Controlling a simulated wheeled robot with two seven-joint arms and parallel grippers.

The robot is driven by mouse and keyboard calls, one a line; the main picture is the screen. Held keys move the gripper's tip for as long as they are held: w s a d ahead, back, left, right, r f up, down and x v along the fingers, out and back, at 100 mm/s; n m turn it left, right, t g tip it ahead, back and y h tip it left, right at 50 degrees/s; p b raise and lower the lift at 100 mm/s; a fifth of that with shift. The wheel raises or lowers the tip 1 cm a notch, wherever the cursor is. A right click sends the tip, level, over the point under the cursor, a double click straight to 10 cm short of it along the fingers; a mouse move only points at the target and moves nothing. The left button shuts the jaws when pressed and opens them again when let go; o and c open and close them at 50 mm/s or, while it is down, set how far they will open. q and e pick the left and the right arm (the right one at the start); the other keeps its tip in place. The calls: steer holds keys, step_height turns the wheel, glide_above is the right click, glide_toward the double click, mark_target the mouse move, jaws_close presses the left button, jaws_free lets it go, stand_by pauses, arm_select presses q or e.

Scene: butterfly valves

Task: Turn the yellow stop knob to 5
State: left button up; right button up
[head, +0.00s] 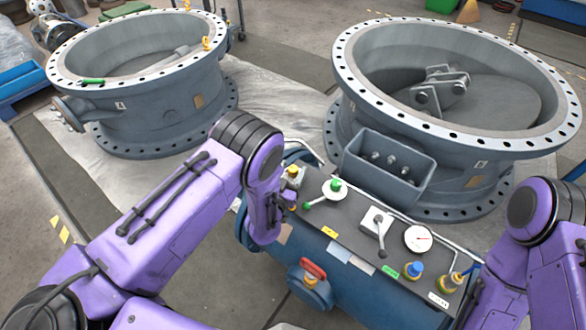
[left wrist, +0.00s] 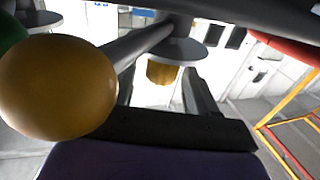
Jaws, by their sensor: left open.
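A yellow knob (head: 291,172) sits on a pale box at the far left end of the control panel (head: 352,225). Another yellow fitting (head: 447,284) stands at the panel's right end. I cannot read which is the stop knob, nor any numbers. My left gripper (head: 284,204) is at the panel's left end, just in front of the pale box. In the left wrist view, its open fingers (left wrist: 160,92) have a yellow knob (left wrist: 162,71) under a grey disc beyond them, in the gap between. Contact cannot be told. A big yellow ball (left wrist: 57,88) fills the left side, very close.
The panel also carries a green-handled lever (head: 334,187), a grey lever box (head: 378,225), a white gauge (head: 418,238) and a blue knob (head: 416,268). A red handle (head: 313,269) juts from the front. Two large valve bodies (head: 150,115) (head: 455,165) stand behind.

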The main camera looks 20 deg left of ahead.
arm_select(q)
steer(key=shift+w, duration=0.6)
steer(key=c, duration=1)
steer(key=shift+o, duration=0.2)
steer(key=shift+f+m+h, duration=0.1)
steer(key=shift+m+h, duration=0.2)
steer(key=shift+h, duration=0.2)
steer(key=m+h+b, duration=0.1)
steer(key=m+h, duration=0.1)
steer(key=shift+f+g+h, duration=0.1)
steer(key=shift+g+h, duration=0.2)
steer(key=shift+g, duration=0.1)
steer(key=m+g+h+b, duration=0.1)
steer(key=h, duration=0.1)
steer(key=m+g+h+b, duration=0.1)
steer(key=m+h, duration=0.1)
steer(key=h, duration=0.1)
steer(key=shift+m+g, duration=0.3)
steer(key=m+g+h+b, duration=0.1)
steer(key=m+g+h, duration=0.1)
steer(key=h, duration=0.1)
steer(key=shift+g, duration=0.3)
steer(key=shift+m+g+h+b, duration=0.65)
steer(key=shift+m+g+h, duration=0.75)
steer(key=shift+m+g, duration=0.4)
steer(key=shift+g, duration=0.4)
